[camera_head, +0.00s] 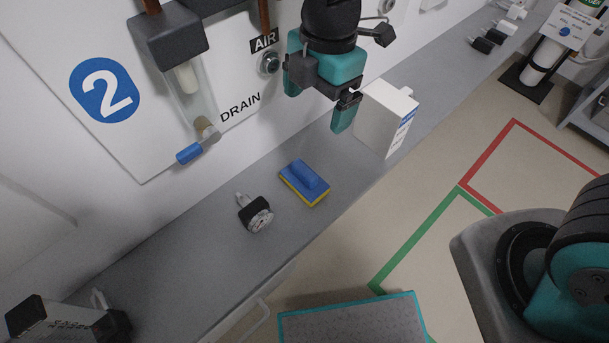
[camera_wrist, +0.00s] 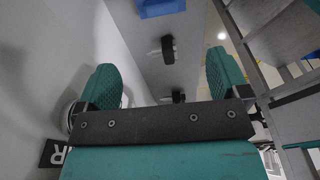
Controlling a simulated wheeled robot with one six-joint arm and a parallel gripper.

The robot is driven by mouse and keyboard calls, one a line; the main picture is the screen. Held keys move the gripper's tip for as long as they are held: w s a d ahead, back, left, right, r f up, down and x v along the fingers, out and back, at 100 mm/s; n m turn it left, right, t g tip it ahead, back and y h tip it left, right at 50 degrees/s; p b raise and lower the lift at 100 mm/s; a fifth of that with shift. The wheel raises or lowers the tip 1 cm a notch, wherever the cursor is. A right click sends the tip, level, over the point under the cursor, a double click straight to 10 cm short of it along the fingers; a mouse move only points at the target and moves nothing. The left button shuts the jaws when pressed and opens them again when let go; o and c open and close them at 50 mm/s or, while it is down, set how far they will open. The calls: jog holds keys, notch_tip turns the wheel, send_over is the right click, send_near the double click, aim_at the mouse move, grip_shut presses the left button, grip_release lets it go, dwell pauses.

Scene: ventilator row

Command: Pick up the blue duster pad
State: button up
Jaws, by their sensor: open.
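The blue duster pad (camera_head: 304,182) lies on the grey shelf (camera_head: 180,230), a blue block with a raised grip on a yellow layer. In the wrist view a blue piece that looks like the same pad (camera_wrist: 160,8) is cut off by the top edge. My gripper (camera_head: 318,100) is open and empty, above and slightly right of the pad, close to the wall panel. Both teal fingers show spread apart in the wrist view (camera_wrist: 163,78), with nothing between them.
A white box (camera_head: 385,118) stands to the right, near my gripper. A wall fitting (camera_head: 270,63) and a drain bowl with a blue end (camera_head: 190,152) project from the panel. Shelf between gauge and dark device (camera_head: 65,322) is mostly clear.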

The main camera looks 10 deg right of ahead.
send_near(305, 170)
notch_tip(305, 170, down, 5)
jog(key=shift+f, duration=0.1)
jog(key=shift+s+a+f+p, duration=0.1)
jog(key=shift+a+f+p, duration=0.15)
jog(key=shift+f, duration=0.6)
jog(key=shift+s+a+f+p, duration=0.15)
jog(key=shift+f+p, duration=0.05)
jog(key=shift+f, duration=0.6)
jog(key=shift+s+a+f+p, duration=0.15)
jog(key=shift+f+p, duration=0.1)
jog(key=shift+f, duration=0.6)
jog(key=c, duration=1)
